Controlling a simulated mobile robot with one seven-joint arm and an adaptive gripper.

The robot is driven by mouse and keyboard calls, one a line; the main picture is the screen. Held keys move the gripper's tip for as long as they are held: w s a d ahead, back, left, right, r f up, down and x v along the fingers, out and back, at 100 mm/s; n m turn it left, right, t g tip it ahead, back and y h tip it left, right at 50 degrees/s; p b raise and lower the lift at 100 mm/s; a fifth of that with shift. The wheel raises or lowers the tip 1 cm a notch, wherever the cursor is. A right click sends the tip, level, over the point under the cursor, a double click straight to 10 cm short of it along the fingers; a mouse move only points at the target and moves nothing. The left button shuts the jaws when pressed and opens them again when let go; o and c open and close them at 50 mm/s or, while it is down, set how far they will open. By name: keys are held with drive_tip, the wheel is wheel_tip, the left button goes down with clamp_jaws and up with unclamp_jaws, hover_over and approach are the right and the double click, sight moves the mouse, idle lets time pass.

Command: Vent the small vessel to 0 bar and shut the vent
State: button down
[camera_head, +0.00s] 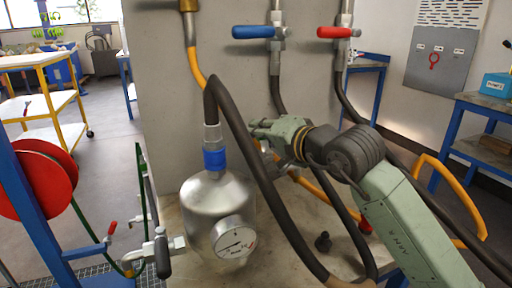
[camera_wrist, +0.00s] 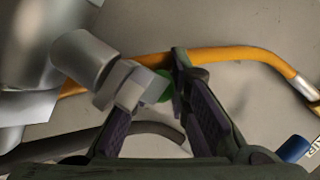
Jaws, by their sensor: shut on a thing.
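The small vessel (camera_head: 218,205) is a silver tank with a blue-banded hose fitting on top. Its round white gauge (camera_head: 235,243) faces the camera, but the reading is too small to tell. In the wrist view, a metal side fitting (camera_wrist: 85,58) with a hex nut (camera_wrist: 128,86) reaches toward my gripper (camera_wrist: 168,78). The fingers are shut around a small green part (camera_wrist: 164,90) at the end of this fitting, apparently the vent knob, mostly hidden. In the head view my gripper (camera_head: 268,132) is right of the vessel, partly behind the black hose, and the vent is hidden.
A black hose (camera_head: 255,160) loops from the vessel's top past my arm. Blue (camera_head: 252,32) and red (camera_head: 335,32) valve handles are on the wall panel above. An orange hose (camera_wrist: 225,55) runs behind the fingers.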

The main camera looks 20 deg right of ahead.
drive_tip(key=shift+d+f+m+h+b, duration=0.3)
drive_tip(key=shift+f+m+h+b, duration=0.3)
drive_tip(key=shift+b, duration=0.6)
drive_tip(key=shift+s+d+r+m+t+h+b, duration=0.1)
drive_tip(key=shift+d+r+m+t+h+b, duration=0.25)
drive_tip(key=shift+r+h+b, duration=0.2)
drive_tip(key=shift+a, duration=0.1)
drive_tip(key=c, duration=1.5)
unclamp_jaws()
drive_tip(key=shift+s, duration=0.1)
drive_tip(key=v, duration=1.2)
drive_tip(key=shift+r, duration=0.2)
drive_tip(key=shift+c, duration=0.2)
